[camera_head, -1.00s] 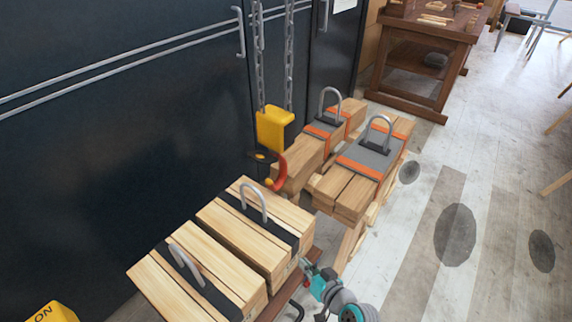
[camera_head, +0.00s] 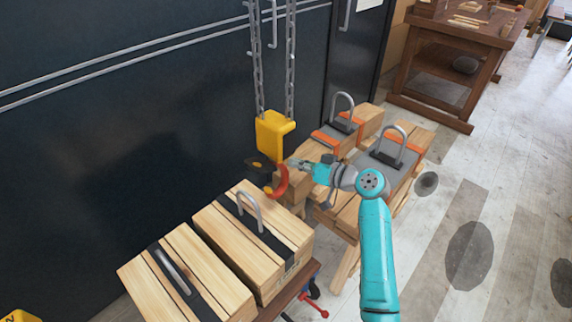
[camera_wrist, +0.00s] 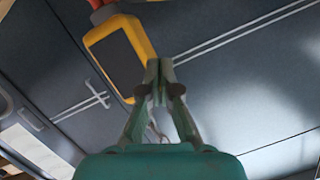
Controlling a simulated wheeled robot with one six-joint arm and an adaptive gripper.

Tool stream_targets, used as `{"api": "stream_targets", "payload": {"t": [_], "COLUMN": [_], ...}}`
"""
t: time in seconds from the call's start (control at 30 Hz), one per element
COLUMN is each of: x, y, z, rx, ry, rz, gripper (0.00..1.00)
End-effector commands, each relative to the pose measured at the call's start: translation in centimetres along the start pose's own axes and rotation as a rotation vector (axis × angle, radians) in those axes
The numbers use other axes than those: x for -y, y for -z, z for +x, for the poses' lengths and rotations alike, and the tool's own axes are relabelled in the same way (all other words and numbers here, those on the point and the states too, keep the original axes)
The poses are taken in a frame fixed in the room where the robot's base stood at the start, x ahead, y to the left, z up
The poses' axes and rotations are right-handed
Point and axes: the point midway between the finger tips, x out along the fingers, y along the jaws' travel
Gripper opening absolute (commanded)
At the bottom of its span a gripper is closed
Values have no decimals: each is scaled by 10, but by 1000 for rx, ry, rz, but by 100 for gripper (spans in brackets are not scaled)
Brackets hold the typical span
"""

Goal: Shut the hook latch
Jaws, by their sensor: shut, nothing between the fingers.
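A red hook (camera_head: 280,184) hangs under a yellow hoist block (camera_head: 272,135). A small dark piece (camera_head: 258,165) sits at the hook's left; I cannot tell if it is the latch. My gripper (camera_head: 289,163) is shut and empty, at the right of the hook's top, just below the block. In the wrist view its closed fingertips (camera_wrist: 160,65) overlap the edge of the yellow block (camera_wrist: 122,52). A bit of red (camera_wrist: 97,3) shows at the top edge there. I cannot tell whether the fingers touch anything. The latch's state is not clear.
Chains (camera_head: 258,70) rise from the block in front of a dark wall. Strapped timber bundles with metal loops stand below left (camera_head: 255,235) and behind right (camera_head: 385,165), close to my arm. A wooden workbench (camera_head: 450,65) stands at the back. Floor at right is clear.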

Motion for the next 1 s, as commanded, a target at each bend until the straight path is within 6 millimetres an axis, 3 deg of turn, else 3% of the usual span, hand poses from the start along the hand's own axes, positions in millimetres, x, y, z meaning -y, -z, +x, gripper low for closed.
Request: {"api": "stream_targets", "payload": {"t": [0.53, 0.7, 1.0], "x": [0, 0, 0], "y": [0, -25, -40], "z": [95, 100, 103], "rx": [2, 1, 0], "ry": [0, -2, -3], "rz": [0, 2, 0], "gripper": [0, 0, 0]}}
